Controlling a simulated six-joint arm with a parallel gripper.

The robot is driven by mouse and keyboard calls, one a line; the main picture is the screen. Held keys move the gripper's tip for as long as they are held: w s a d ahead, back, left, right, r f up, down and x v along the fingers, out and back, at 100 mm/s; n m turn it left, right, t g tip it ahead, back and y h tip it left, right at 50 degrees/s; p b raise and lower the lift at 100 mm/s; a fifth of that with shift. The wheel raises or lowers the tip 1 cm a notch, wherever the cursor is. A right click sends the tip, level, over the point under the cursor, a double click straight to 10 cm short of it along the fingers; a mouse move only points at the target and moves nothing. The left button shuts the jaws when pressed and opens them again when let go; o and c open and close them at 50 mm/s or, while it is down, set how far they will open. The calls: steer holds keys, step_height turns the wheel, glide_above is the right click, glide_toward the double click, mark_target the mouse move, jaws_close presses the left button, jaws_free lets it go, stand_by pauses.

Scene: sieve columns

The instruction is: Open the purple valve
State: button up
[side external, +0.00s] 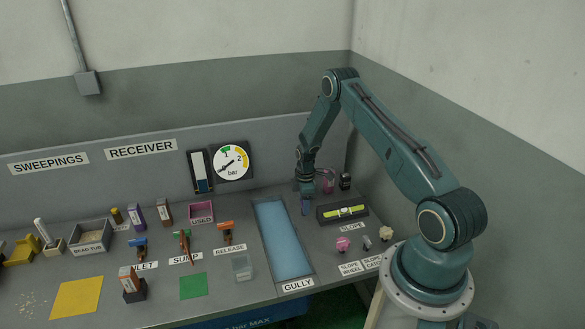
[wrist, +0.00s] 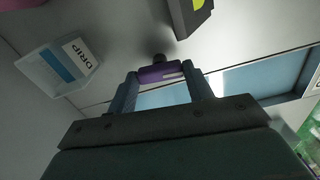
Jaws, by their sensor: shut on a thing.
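The purple valve's handle (wrist: 152,75) shows in the wrist view as a short purple bar with a pale mark.
The blue gully (side external: 281,240) lies just left of my gripper. The dark level block (side external: 342,212) is close on the right. A white DRIP box (wrist: 50,80) shows in the wrist view. Other valves, including the orange release valve (side external: 227,228), stand further left.

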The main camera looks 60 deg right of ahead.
steer(key=o, duration=1)
steer(key=shift+r, duration=0.1)
step_height(320, 180, up, 14)
steer(key=shift+f, duration=0.2)
steer(key=shift+r, duration=0.1)
